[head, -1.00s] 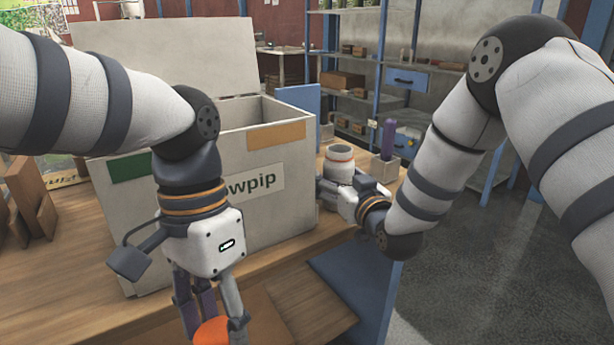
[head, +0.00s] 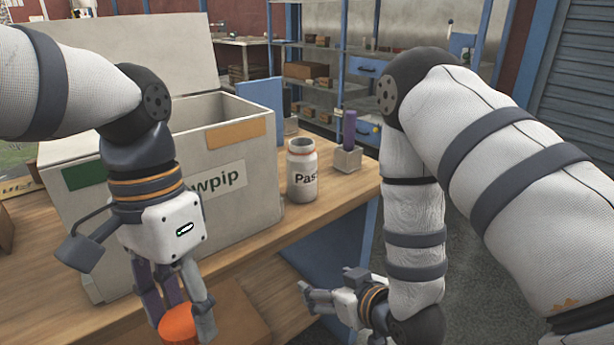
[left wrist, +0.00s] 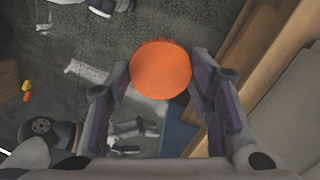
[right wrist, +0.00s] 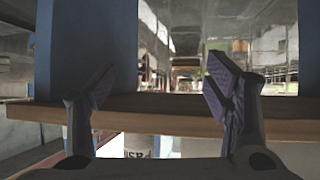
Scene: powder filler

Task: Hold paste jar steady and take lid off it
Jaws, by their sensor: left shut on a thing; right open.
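My left gripper (head: 182,322) is shut on the round orange lid (head: 176,326), held in front of the table, left of and nearer than the jar. The lid fills the space between the fingers in the left wrist view (left wrist: 160,68). My right gripper (head: 308,297) is open and empty, low in front of the table edge and apart from the jar.
A large pale box (head: 240,190) marked "wpip" stands on the wooden table (head: 335,203), its lid raised. A small grey block with a purple post (head: 348,150) is right of the jar. Shelves stand behind. The floor at the right is clear.

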